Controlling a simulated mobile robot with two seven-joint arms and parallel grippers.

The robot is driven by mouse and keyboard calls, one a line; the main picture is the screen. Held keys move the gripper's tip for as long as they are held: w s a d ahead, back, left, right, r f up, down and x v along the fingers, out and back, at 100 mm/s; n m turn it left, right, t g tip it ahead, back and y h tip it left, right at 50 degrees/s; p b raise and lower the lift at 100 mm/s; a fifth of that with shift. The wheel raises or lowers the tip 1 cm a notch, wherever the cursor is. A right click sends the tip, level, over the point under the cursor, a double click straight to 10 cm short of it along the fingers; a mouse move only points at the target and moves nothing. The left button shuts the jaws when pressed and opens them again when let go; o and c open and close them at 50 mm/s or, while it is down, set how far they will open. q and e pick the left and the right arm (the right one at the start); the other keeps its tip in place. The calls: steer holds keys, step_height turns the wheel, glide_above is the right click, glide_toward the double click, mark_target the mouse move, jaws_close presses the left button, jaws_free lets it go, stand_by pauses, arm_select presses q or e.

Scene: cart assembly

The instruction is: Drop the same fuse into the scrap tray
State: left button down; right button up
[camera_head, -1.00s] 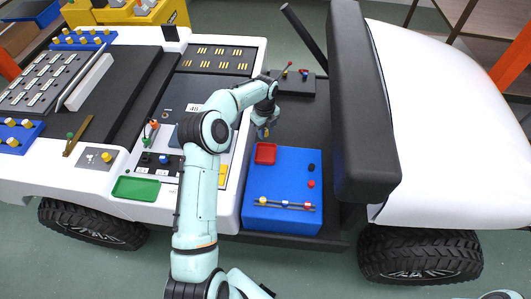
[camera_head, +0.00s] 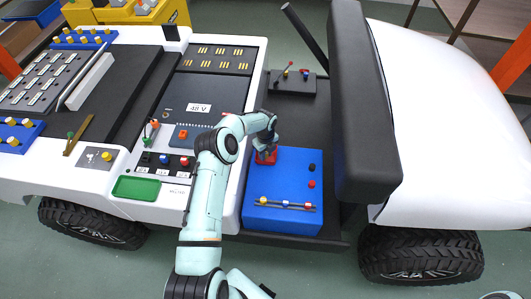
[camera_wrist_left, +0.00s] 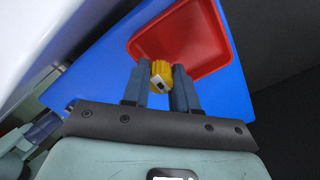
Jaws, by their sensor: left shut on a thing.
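My left gripper (camera_head: 266,149) is over the red tray (camera_head: 267,162) on the blue box. In the left wrist view, the gripper (camera_wrist_left: 161,70) is shut on a yellow fuse (camera_wrist_left: 160,79) with a pale marked end. The fuse sits between the two fingertips, in front of the near edge of the red tray (camera_wrist_left: 180,38). The tray floor in view looks empty. How high the fuse is above the tray I cannot tell. In the head view the hand hides the fuse. My right gripper is not in view.
The blue box top (camera_head: 280,181) also carries a rod with coloured beads (camera_head: 285,204), a black knob (camera_head: 312,167) and a red knob (camera_head: 311,184). A green tray (camera_head: 136,188) lies to the left. The black seat back (camera_head: 362,110) rises at the right.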

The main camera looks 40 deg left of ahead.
arm_select(q)
steer(key=shift+f, duration=0.35)
steer(key=shift+s+d+f, duration=0.1)
steer(key=shift+s+f, duration=0.05)
steer(key=c, duration=0.9)
jaws_free()
steer(key=shift+f, duration=0.15)
steer(key=shift+s+f, duration=0.1)
steer(key=shift+f, duration=0.05)
steer(key=shift+s, duration=0.2)
steer(key=r, duration=1.3)
steer(key=shift+w+r, duration=0.35)
steer(key=shift+w, duration=0.05)
